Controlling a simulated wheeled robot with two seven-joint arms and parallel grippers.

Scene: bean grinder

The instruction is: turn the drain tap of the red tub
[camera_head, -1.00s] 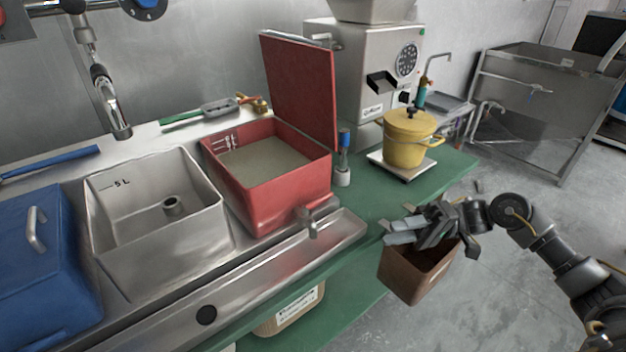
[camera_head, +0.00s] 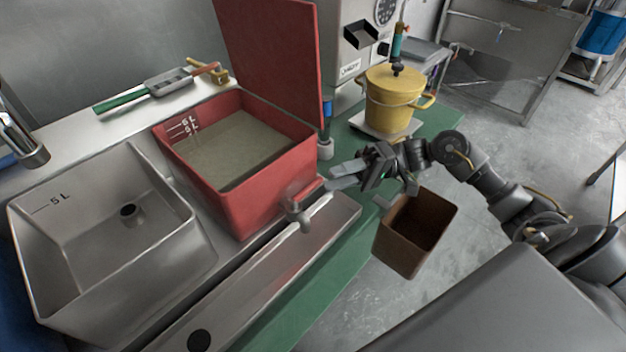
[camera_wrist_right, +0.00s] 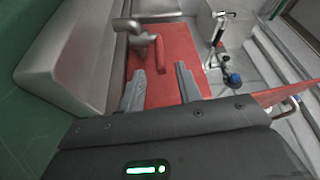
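The red tub (camera_head: 262,200) stands on the metal counter with its lid up and murky greyish contents inside. Its grey drain tap (camera_head: 298,211) sticks out low on the front wall. In the right wrist view the tap (camera_wrist_right: 138,38) is beyond the fingers, with a short red handle (camera_wrist_right: 161,54) in line with the gap between them. My right gripper (camera_head: 332,178) is just right of the tap, pointing at it. In the right wrist view its two fingers (camera_wrist_right: 160,70) are apart with nothing clearly held. My left gripper is not in view.
A steel sink (camera_head: 100,285) marked 5 L stands left of the tub. A metal trough (camera_head: 325,222) runs below the tap. A brown bin (camera_head: 398,245) hangs at the green counter's edge, under my right arm. A yellow pot (camera_head: 392,105) stands behind the arm.

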